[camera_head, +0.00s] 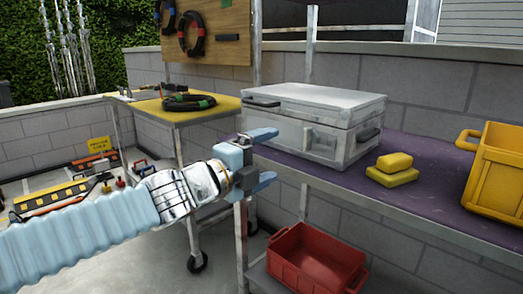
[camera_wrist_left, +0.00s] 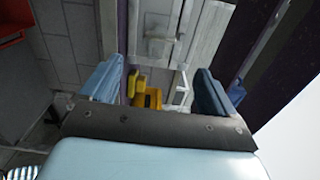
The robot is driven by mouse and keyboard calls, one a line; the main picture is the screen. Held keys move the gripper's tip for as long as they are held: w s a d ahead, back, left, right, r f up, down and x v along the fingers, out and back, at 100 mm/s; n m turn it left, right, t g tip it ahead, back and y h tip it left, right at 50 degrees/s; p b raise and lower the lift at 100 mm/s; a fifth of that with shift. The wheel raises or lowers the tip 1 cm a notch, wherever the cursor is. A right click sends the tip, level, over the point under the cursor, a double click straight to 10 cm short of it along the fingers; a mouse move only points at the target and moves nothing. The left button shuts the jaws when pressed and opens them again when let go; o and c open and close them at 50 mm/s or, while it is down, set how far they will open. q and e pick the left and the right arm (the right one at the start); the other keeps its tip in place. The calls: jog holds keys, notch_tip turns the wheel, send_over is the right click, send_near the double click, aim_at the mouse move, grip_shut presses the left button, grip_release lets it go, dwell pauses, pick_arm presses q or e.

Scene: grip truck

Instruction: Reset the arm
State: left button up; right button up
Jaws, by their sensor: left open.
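My left gripper (camera_head: 268,157) reaches in from the left in the head view, its two light blue fingers spread apart with nothing between them. It is in front of the left end of the purple shelf (camera_head: 428,185), close to a grey-white lidded case (camera_head: 318,108) standing on it. In the left wrist view the open fingers (camera_wrist_left: 165,88) show at both sides, with the case (camera_wrist_left: 165,25) beyond them. I cannot tell whether a finger touches the shelf edge. My right gripper is not in view.
Yellow blocks (camera_head: 392,170) and a yellow crate (camera_head: 499,170) sit on the shelf to the right. A red bin (camera_head: 316,262) is below. A yellow-topped cart (camera_head: 190,112) with a coiled cable (camera_head: 188,102) stands behind my left arm. A block wall (camera_head: 450,95) runs behind.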

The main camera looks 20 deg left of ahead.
pick_arm(q)
jog(key=shift+s+a, duration=0.2)
jog(key=shift+s, duration=0.35)
jog(key=w+d+f+n+g, duration=0.2)
jog(key=f+n+g, duration=0.15)
jog(key=f, duration=0.85)
jog(key=w+d+f+n+g+y, duration=0.1)
jog(key=w+d+f+n+g, duration=0.2)
jog(key=f, duration=0.9)
jog(key=w+d+f+n+g, duration=0.15)
jog(key=f+n, duration=0.35)
jog(key=f, duration=0.7)
jog(key=s+d+f+n+g, duration=0.2)
jog(key=s+f+n+g, duration=0.2)
jog(key=s+f, duration=0.6)
jog(key=s+d+f+n+g+y, duration=0.1)
jog(key=s+f+n+g, duration=0.3)
jog(key=f, duration=1.3)
jog(key=s+n, duration=0.4)
jog(key=s, duration=0.3)
jog(key=shift+s+d+f, duration=0.15)
jog(key=shift+s+d, duration=0.15)
jog(key=shift+d, duration=0.1)
jog(key=shift+n, duration=0.25)
